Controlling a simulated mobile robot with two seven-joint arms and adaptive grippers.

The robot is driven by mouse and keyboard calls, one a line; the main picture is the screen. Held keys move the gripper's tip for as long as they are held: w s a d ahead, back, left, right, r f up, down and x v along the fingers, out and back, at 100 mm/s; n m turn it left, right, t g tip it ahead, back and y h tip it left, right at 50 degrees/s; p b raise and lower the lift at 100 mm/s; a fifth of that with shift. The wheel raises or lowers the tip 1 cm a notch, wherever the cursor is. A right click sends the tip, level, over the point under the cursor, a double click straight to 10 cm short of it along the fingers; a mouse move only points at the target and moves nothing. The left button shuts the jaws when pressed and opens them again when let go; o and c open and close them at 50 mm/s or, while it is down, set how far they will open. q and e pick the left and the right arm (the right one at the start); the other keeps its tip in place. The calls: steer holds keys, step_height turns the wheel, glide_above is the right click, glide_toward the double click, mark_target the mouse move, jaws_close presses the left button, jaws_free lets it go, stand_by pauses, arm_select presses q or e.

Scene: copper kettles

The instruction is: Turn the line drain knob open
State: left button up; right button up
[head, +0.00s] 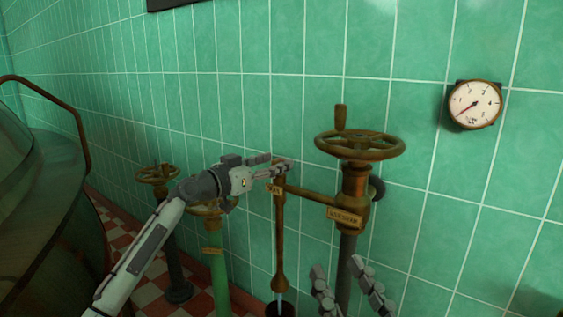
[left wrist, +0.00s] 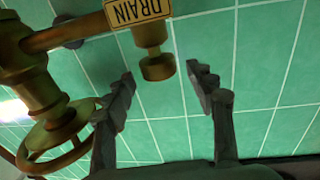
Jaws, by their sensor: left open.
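The line drain knob (left wrist: 157,67) is a small brass knob on a brass stem beside a tag reading DRAIN (left wrist: 138,12) in the left wrist view. In the head view the drain tag (head: 273,189) hangs at the top of a thin vertical brass pipe (head: 279,235); the knob there is largely hidden by my left gripper. My left gripper (head: 288,168) is open. In the left wrist view its fingers (left wrist: 160,72) stand apart on either side of the knob, with visible gaps. My right gripper (head: 338,268) is low in the head view, fingers apart and empty.
A large brass handwheel (head: 360,146) stands right of the drain pipe, on a labelled valve. A dark container (head: 281,310) sits under the pipe. Smaller handwheels (head: 157,174) stand at left, beyond my arm. A gauge (head: 474,104) hangs on the green tiled wall.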

arm_select(q)
steer(key=shift+x, duration=1.25)
